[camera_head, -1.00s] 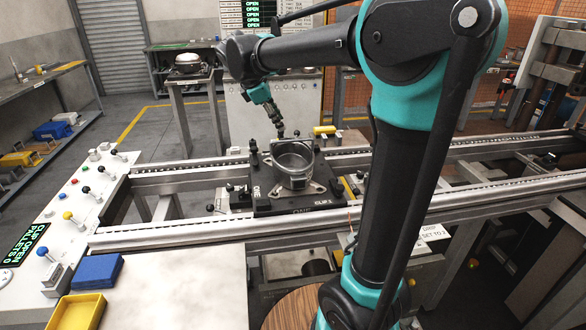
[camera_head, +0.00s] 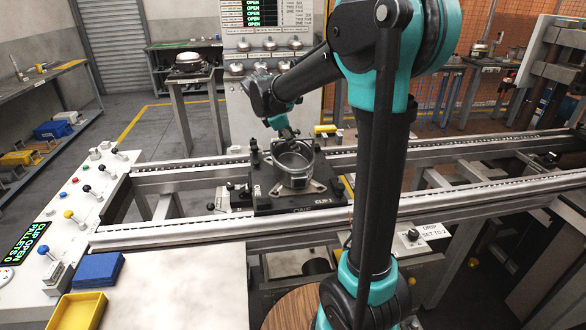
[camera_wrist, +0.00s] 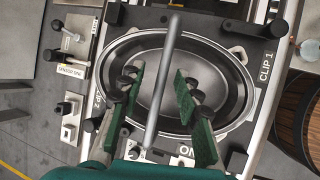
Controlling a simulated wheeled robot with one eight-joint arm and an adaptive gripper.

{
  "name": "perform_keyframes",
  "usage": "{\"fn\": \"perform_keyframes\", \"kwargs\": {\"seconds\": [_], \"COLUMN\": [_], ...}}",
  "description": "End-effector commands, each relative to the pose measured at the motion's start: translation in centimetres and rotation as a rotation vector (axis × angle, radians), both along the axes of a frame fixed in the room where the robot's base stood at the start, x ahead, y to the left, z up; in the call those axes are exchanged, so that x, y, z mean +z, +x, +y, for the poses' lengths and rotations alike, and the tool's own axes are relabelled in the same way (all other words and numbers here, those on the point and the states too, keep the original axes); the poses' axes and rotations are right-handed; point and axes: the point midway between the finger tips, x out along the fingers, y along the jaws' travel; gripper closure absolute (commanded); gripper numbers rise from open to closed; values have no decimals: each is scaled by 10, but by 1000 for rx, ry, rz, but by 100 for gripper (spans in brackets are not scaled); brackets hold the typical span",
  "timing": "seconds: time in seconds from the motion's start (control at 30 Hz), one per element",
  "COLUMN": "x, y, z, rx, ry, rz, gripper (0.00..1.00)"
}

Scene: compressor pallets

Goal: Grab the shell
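The shell (camera_head: 297,166) is a grey metal oval bowl with lugs, sitting open side up on a black pallet (camera_head: 263,205) marked ONE and CLIP 1. In the wrist view the shell (camera_wrist: 218,68) fills the middle. My gripper (camera_head: 293,138) is over the shell's far side in the head view. In the wrist view my gripper (camera_wrist: 157,86) is open, its two green-padded fingers apart over the bowl. A grey rod (camera_wrist: 165,75) crosses the picture between the fingers. Whether the fingertips touch the shell I cannot tell.
Rails (camera_head: 180,232) run left and right of the pallet. A lever panel (camera_head: 70,210) stands at left, with blue (camera_head: 98,269) and yellow (camera_head: 78,310) trays near the front table (camera_head: 180,290). A clip lever (camera_wrist: 67,37) stands beside the shell.

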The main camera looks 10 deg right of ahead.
Motion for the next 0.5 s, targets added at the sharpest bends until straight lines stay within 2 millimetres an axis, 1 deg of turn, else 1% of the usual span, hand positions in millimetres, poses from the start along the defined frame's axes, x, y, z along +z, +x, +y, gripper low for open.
{"fn": "perform_keyframes", "kwargs": {"seconds": [0.17, 0.27, 0.43, 0.47, 0.5], "x": [0, 0, 0, 0, 0], "y": [0, 0, 0, 0, 0], "z": [0, 0, 0, 0, 0], "rx": [0, 0, 0, -1, 0], "ry": [0, 0, 0, 0, 0], "rz": [0, 0, 0, 0, 0], "gripper": [67, 77, 98, 100, 100]}}
